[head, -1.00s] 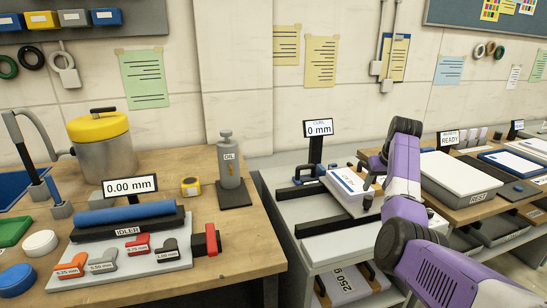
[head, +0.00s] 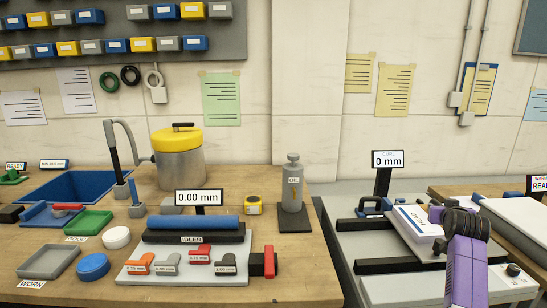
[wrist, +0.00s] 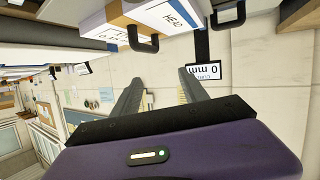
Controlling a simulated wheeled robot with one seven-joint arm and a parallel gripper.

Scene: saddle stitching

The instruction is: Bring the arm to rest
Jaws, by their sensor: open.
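My purple and black arm (head: 465,245) shows at the lower right of the head view, in front of the grey bench. My gripper itself is not clear in the head view. In the wrist view my gripper (wrist: 160,95) has its two dark fingers apart, with nothing between them. The wrist view is upside down. A white block of paper marked HEAD (wrist: 165,18) and the 0 mm display (wrist: 205,73) appear beyond the fingers, apart from them.
A wooden bench (head: 60,285) at left holds an idler roller (head: 195,222), coloured gauges, a yellow-lidded pot (head: 180,150) and an oil can (head: 293,190). The grey bench (head: 385,288) at right carries black rails, a paper stack (head: 415,220) and the 0 mm display (head: 388,160).

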